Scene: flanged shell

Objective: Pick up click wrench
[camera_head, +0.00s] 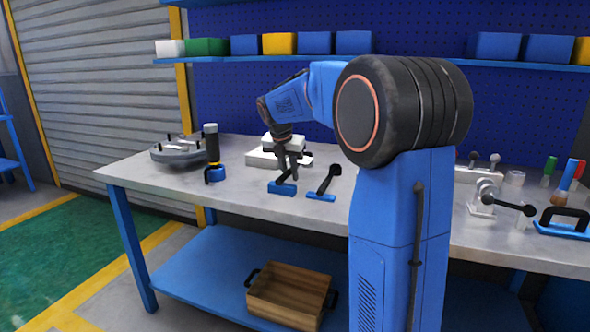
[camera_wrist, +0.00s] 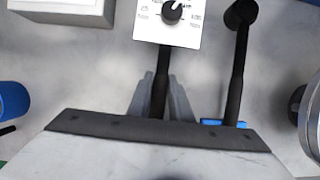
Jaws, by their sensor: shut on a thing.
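My gripper (camera_head: 288,177) is over the workbench, fingers pointing down, shut on the black handle of a wrench (camera_head: 283,179). In the wrist view the black handle (camera_wrist: 160,95) stands between my two grey fingers (camera_wrist: 162,103). A blue holder (camera_head: 282,188) is right below the held wrench; I cannot tell whether they touch. A second black wrench (camera_head: 328,180) with a round head leans in its own blue holder (camera_head: 321,197) just to the right. It also shows in the wrist view (camera_wrist: 236,75). Which of the two is the click wrench, I cannot tell.
A white device (camera_head: 265,158) stands behind my gripper; a white dial panel (camera_wrist: 168,25) shows in the wrist view. A black and blue upright tool (camera_head: 212,152) and a round grey flanged part (camera_head: 180,153) are to the left. A wooden crate (camera_head: 290,293) sits on the lower shelf.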

